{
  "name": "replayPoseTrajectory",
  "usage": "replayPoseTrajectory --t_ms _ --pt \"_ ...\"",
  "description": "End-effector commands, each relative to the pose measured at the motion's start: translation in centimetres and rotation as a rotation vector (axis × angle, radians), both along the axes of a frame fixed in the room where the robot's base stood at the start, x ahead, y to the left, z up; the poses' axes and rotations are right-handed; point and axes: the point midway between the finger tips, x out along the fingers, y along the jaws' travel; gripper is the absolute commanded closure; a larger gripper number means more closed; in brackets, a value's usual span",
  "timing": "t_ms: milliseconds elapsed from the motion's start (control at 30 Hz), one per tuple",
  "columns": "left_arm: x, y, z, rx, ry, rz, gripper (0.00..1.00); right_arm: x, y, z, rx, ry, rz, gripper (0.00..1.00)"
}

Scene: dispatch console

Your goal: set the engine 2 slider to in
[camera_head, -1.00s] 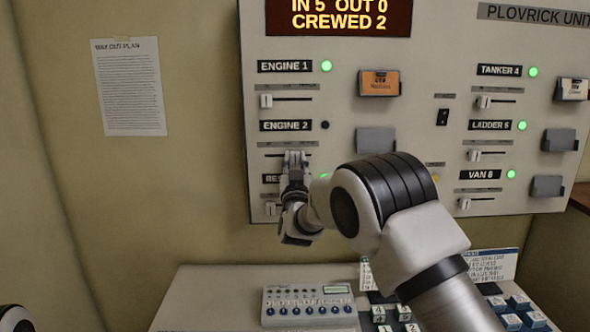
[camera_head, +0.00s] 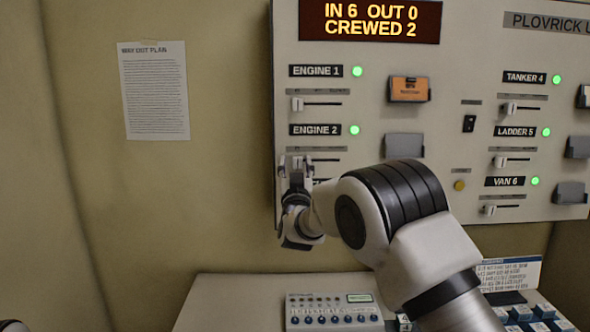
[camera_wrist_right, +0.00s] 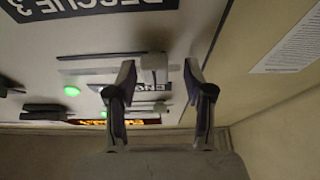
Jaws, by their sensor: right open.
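The engine 2 slider has a pale knob (camera_head: 297,161) at the left end of its track, below the ENGINE 2 label (camera_head: 315,130). The green lamp (camera_head: 354,130) beside that label is lit. My right gripper (camera_head: 296,168) is open, with one finger on each side of the knob. In the right wrist view, the picture is turned over: the knob (camera_wrist_right: 154,63) shows between the two open fingers (camera_wrist_right: 160,75), with a gap on each side. My left gripper is not in view.
The display (camera_head: 370,20) reads IN 6 OUT 0 CREWED 2. The engine 1 slider (camera_head: 297,104) sits just above, and a grey holder (camera_head: 403,146) is to the right. My right forearm covers the panel's lower left. A desk unit (camera_head: 333,310) stands below.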

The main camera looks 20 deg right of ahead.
Motion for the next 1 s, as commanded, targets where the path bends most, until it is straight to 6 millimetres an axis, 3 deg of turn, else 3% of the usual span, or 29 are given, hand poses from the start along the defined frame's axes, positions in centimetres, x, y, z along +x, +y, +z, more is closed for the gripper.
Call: replayPoseTrajectory --t_ms 167,400,567,900,1000 --pt "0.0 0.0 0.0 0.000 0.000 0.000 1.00 -1.8 0.7 -0.8 -0.003 0.002 0.002 0.48" --pt "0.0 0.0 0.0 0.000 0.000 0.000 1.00 -7.3 2.5 -3.1 -0.006 0.003 0.004 0.48" --pt "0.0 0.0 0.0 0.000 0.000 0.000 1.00 -9.9 3.3 -4.2 -0.005 0.000 0.003 0.48" --pt "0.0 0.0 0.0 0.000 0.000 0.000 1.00 -10.6 3.4 -4.5 -0.002 -0.002 0.003 0.48" --pt "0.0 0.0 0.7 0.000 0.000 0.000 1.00 -10.6 3.4 -3.8 -0.002 -0.002 0.003 0.48"
